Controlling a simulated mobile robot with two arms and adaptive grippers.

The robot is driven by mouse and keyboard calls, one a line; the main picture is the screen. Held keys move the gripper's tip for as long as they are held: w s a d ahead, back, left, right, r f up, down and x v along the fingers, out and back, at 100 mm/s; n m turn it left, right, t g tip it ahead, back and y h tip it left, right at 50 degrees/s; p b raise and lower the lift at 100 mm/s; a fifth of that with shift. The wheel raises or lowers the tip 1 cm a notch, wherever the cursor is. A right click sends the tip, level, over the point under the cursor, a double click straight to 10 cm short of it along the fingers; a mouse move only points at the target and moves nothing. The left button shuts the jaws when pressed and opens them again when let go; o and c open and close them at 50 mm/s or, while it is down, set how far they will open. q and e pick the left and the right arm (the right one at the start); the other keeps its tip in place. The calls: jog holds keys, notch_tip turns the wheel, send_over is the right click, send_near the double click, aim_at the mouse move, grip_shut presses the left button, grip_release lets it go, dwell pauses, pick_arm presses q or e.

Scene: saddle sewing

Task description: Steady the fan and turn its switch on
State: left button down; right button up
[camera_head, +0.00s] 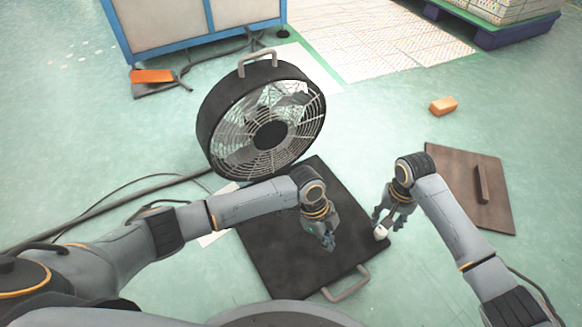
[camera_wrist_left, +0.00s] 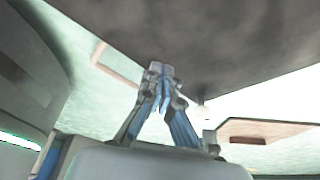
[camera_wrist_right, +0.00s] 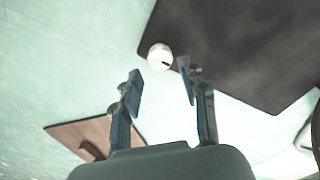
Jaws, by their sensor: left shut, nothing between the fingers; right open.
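The round black fan (camera_head: 207,126) with a wire grille and top handle stands upright, facing front right. A flat dark panel (camera_head: 275,240) lies in front of it, with a grey handle at its front edge; whether they are joined is unclear. A small white knob (camera_head: 380,232) sits at the panel's right corner. It shows a dark mark in the right wrist view (camera_wrist_right: 159,57). My left gripper (camera_head: 330,243) is shut and empty over the panel. My right gripper (camera_head: 387,219) is open close to the knob, which lies just beyond its fingertips; contact is unclear.
A brown board (camera_head: 450,180) with a raised bar lies on the right, with an orange block (camera_head: 443,105) behind it. Dark cables (camera_head: 120,202) run along the floor at left. A blue-framed cabinet (camera_head: 160,25) stands at the back. Green floor is clear at front right.

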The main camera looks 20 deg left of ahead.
aim_at(382, 231)
pick_arm(q)
jog(key=shift+f+b, duration=1.3)
jog(key=shift+f, duration=1.1)
pick_arm(e)
jog(key=shift+f, duration=1.3)
pick_arm(q)
jog(key=shift+f, duration=0.15)
pick_arm(e)
jog(key=shift+r, duration=0.25)
dwell(0.6)
jog(key=shift+o, duration=1.2)
jog(key=shift+w+r+n, duration=0.1)
jog(key=shift+r+n, duration=0.3)
jog(key=shift+n, duration=0.5)
pick_arm(q)
jog(key=shift+s, duration=0.1)
pick_arm(e)
notch_tip(382, 231, up, 9)
jog(key=n, duration=2.3)
pick_arm(q)
jog(key=shift+a, duration=0.1)
pick_arm(e)
notch_tip(382, 231, down, 12)
jog(key=shift+r, duration=0.1)
